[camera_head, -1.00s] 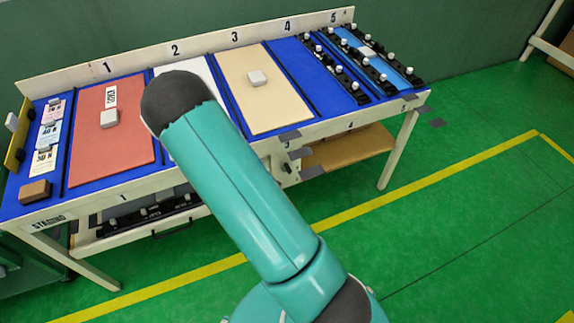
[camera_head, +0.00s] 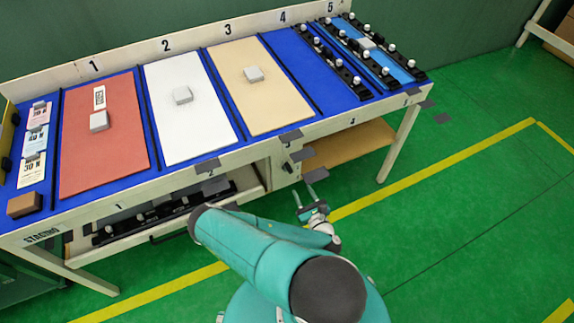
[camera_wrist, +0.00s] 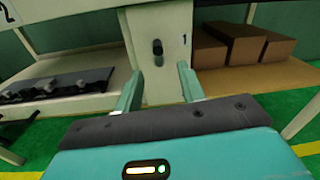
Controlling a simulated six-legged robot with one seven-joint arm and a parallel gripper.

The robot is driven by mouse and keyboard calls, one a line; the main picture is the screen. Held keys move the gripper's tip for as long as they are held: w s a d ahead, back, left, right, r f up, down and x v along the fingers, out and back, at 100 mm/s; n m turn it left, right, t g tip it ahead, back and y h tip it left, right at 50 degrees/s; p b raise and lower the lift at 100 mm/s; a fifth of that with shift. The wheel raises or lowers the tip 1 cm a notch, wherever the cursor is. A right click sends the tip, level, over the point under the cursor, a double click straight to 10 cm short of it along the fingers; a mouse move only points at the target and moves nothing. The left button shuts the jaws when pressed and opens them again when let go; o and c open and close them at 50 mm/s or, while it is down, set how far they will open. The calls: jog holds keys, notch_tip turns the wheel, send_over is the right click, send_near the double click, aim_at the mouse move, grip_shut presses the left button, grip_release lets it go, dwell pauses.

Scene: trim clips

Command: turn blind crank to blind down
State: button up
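A small dark knob-like part (camera_wrist: 157,47), perhaps the blind crank, is on the pale upright panel (camera_wrist: 158,80) under the bench. A dark part on the same panel (camera_head: 287,167) also shows in the head view, too small to make out. My gripper (camera_wrist: 160,88) is open and empty in the wrist view, its two fingers apart, with the knob beyond and between them. In the head view my gripper (camera_head: 311,194) is low in front of the bench, with a gap to the panel that I cannot measure. No blind can be made out for certain.
The bench top carries a red board (camera_head: 100,155), a white board (camera_head: 190,130), a cream board (camera_head: 265,100) and black rails with white knobs (camera_head: 380,65). Brown boxes (camera_wrist: 245,45) sit on the shelf right of the panel. Green floor in front is clear.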

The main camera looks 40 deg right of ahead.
aim_at(289, 167)
jog(key=shift+n+y, duration=0.6)
jog(key=shift+n, duration=0.2)
jog(key=x, duration=1.2)
jog(key=shift+w+d+r, duration=0.1)
jog(key=shift+w+d, duration=0.05)
jog(key=shift+w, duration=0.15)
grip_shut()
